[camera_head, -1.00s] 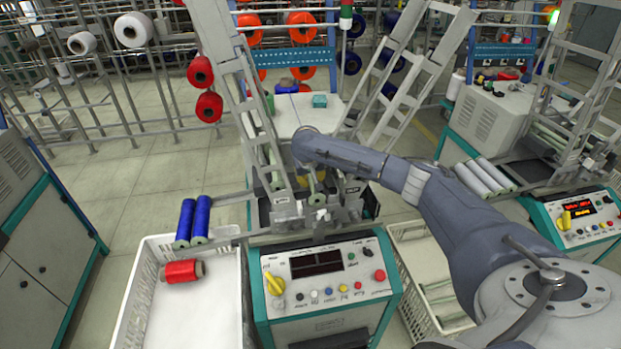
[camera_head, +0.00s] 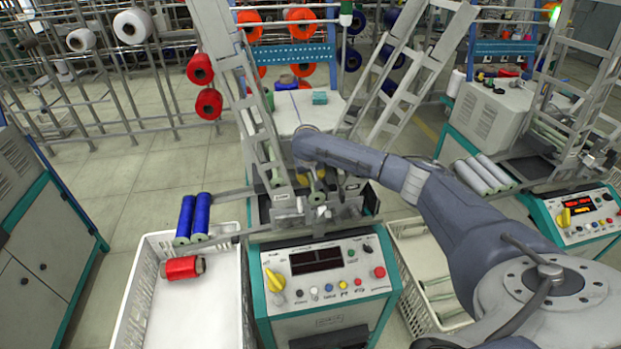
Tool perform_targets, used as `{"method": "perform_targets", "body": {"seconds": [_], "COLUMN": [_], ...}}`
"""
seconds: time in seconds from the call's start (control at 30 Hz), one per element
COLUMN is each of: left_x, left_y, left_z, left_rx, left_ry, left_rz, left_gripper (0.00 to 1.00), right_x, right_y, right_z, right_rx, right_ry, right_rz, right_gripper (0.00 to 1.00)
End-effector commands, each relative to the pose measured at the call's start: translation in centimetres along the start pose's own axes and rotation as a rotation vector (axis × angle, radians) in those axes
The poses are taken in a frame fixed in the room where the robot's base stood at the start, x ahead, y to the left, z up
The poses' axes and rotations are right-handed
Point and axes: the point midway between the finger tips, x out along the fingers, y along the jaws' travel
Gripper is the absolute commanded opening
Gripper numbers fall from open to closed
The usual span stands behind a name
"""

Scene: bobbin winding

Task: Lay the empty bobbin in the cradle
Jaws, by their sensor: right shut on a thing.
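My right arm reaches in from the right to the winding machine in the middle. My right gripper (camera_head: 312,180) is over the cradle area, just above the control panel, and is shut on a thin greenish bobbin (camera_head: 317,197), whose near end shows below it. The arm and frame hide most of the gripper and of the cradle (camera_head: 330,215), so I cannot tell whether the bobbin touches the cradle. My left gripper is not in view.
A white crate (camera_head: 140,290) at the left holds a red bobbin (camera_head: 182,268). Two blue bobbins (camera_head: 193,218) lie on a rail behind it. Slanted metal frames (camera_head: 245,90) flank the arm. A second crate (camera_head: 400,250) stands right of the control panel (camera_head: 318,262).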

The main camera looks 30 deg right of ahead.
Motion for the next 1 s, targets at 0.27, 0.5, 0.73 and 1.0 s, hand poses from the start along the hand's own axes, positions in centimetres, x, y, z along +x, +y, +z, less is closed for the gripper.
{"method": "perform_targets", "body": {"seconds": [0.27,0.5,0.73,1.0], "left_x": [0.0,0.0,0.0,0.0], "left_y": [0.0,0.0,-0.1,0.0], "left_z": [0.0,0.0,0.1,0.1], "left_rx": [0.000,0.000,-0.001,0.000], "left_ry": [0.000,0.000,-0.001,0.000], "left_rz": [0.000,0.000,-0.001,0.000], "left_gripper": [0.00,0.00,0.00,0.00], "right_x": [0.0,0.0,-0.7,-5.0], "right_y": [0.0,0.0,0.0,0.0], "right_z": [0.0,0.0,0.0,-0.1], "right_rx": [0.000,-0.001,-0.002,-0.002], "right_ry": [0.000,0.000,0.000,0.003], "right_rz": [0.000,0.000,-0.001,-0.001], "right_gripper": [0.30,0.40,0.40,0.40]}}
